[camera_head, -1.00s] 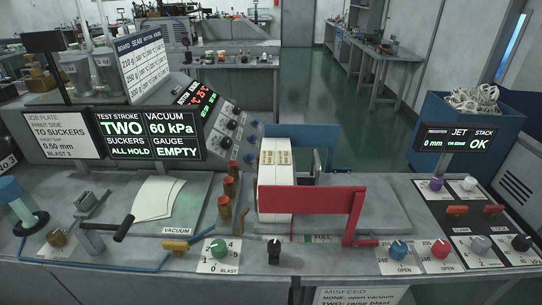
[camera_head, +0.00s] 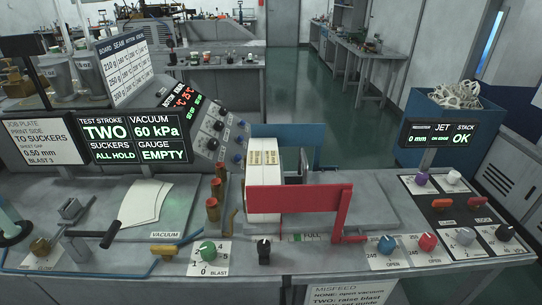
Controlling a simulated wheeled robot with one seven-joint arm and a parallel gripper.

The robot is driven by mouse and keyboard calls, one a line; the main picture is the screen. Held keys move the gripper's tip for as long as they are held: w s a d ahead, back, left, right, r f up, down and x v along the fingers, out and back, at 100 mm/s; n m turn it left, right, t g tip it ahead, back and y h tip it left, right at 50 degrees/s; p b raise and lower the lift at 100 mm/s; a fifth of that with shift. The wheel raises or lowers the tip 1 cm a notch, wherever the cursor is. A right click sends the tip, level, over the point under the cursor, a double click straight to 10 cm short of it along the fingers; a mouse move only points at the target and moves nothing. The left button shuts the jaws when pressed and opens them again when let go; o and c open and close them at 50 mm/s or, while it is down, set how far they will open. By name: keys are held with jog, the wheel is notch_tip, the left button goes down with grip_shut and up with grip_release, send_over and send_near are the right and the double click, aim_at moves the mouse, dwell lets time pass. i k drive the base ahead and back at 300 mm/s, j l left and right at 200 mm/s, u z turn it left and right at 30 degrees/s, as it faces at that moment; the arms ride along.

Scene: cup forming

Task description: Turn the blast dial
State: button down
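The blast dial (camera_head: 208,252) is a green round knob on a white plate marked with numbers and the word BLAST. It sits on the bench's front ledge, left of the middle. I cannot read its setting for certain. The job plate (camera_head: 42,138) at the left has a line reading BLAST 3. My gripper is not in view, and nothing touches the dial.
A black knob (camera_head: 263,251) stands right of the dial, and a yellow-orange lever (camera_head: 164,251) stands left of it. Copper-topped posts (camera_head: 213,208) rise behind. A red guard (camera_head: 314,206) stands in front of the board stack (camera_head: 263,196). Blue and red knobs are farther right.

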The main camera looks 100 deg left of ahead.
aim_at(208, 250)
jog(key=i+u, duration=0.1)
jog(key=u, duration=2.35)
